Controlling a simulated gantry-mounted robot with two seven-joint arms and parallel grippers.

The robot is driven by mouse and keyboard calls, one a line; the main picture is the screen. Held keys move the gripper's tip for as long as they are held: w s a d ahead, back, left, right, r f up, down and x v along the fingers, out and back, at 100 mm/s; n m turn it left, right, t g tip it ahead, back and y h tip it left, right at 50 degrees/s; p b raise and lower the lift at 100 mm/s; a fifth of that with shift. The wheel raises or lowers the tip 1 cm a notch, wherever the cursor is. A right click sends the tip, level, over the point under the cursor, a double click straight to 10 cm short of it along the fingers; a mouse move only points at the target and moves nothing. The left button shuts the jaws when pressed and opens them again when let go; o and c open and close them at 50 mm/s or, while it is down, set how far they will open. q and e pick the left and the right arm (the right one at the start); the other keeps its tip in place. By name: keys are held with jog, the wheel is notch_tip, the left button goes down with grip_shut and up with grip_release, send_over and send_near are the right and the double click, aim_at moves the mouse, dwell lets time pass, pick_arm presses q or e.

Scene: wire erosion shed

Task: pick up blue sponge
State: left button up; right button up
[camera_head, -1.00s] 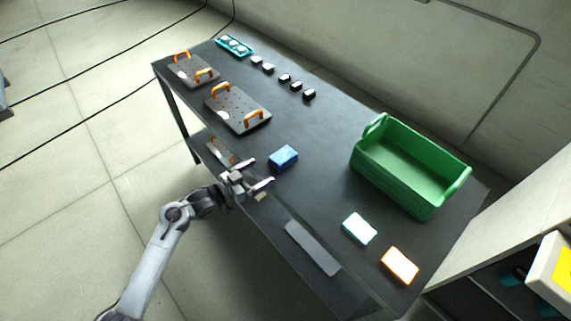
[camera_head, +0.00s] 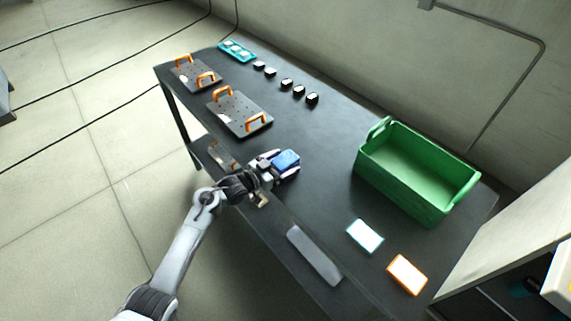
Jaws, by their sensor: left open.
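The blue sponge (camera_head: 286,159) lies on the dark table near its left long edge. My left gripper (camera_head: 284,166) is open, with its fingers on either side of the sponge. Whether the fingers touch the sponge I cannot tell. My right gripper is not in view.
A green bin (camera_head: 417,174) stands to the right on the table (camera_head: 322,140). A teal-edged card (camera_head: 365,236) and an orange-edged card (camera_head: 407,274) lie in front. Two perforated plates with orange handles (camera_head: 239,112), several small black blocks (camera_head: 286,84) and a teal tray (camera_head: 237,51) are farther back.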

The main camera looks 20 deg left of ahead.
pick_arm(q)
jog(key=shift+w+d, duration=0.25)
jog(key=shift+w, duration=0.35)
jog(key=shift+f, duration=0.1)
jog(key=c, duration=1)
